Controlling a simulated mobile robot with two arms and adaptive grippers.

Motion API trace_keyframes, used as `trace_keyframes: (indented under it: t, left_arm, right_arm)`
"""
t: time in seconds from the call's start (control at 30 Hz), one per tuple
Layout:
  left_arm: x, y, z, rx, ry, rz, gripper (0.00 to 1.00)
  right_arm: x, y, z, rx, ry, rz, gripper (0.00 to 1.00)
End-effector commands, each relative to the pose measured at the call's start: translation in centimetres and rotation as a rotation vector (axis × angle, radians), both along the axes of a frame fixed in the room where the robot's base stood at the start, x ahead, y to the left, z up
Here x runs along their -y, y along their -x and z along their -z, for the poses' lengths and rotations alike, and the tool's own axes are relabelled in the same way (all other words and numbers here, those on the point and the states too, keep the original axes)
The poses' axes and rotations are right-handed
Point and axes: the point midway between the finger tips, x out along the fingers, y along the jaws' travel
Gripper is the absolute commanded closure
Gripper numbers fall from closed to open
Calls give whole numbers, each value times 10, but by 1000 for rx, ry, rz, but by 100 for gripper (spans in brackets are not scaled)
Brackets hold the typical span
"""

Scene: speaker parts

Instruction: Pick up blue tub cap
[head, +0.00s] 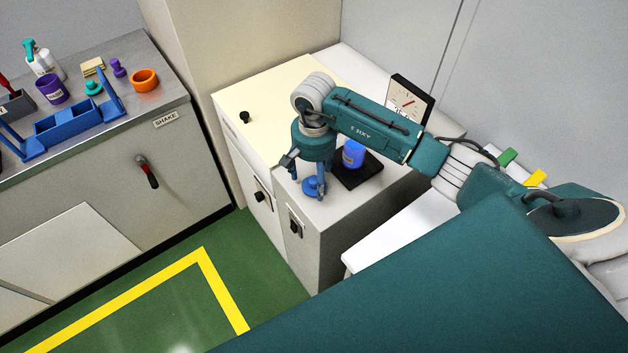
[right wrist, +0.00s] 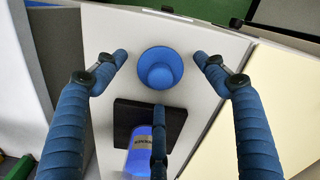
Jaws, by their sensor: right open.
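The blue tub cap (head: 312,188) lies near the edge of the grey cabinet top, with a round knob on a wider disc. My right gripper (head: 309,184) points down over it with its fingers open. In the right wrist view the cap (right wrist: 160,66) sits between the spread blue fingers of my right gripper (right wrist: 160,72), with gaps on both sides. A blue tub (head: 353,153) with a dark label stands on a black square pad (head: 362,175) beside the cap. A finger partly covers the tub (right wrist: 139,150) in the right wrist view. My left gripper is out of view.
A clock-like dial (head: 407,101) stands behind my right arm. A cream cabinet top (head: 262,95) with a black knob (head: 244,117) adjoins at the left.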

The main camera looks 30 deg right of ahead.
Motion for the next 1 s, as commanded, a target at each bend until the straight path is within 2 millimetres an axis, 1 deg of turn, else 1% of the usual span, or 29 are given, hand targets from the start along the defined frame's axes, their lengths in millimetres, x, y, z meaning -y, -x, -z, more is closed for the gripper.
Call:
trace_keyframes:
  t: [0.03,0.1,0.2,0.4,0.43,0.57,0.6,0.63,1.0]
  left_arm:
    - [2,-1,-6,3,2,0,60]
    - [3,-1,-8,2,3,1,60]
    - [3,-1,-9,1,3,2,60]
    - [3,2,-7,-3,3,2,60]
    - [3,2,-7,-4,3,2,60]
    - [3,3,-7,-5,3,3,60]
    - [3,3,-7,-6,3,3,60]
    - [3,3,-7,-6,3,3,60]
    - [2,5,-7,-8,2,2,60]
  right_arm:
    - [-1,1,5,-5,-2,1,28]
    - [-1,1,14,-3,-3,1,28]
    - [0,0,21,1,-1,0,28]
    - [0,0,22,1,0,0,28]
    - [0,0,22,1,0,0,30]
    - [0,0,22,1,0,0,56]
    - [0,0,22,1,0,0,64]
    - [0,0,22,1,0,0,69]
    - [0,-1,21,1,0,0,69]
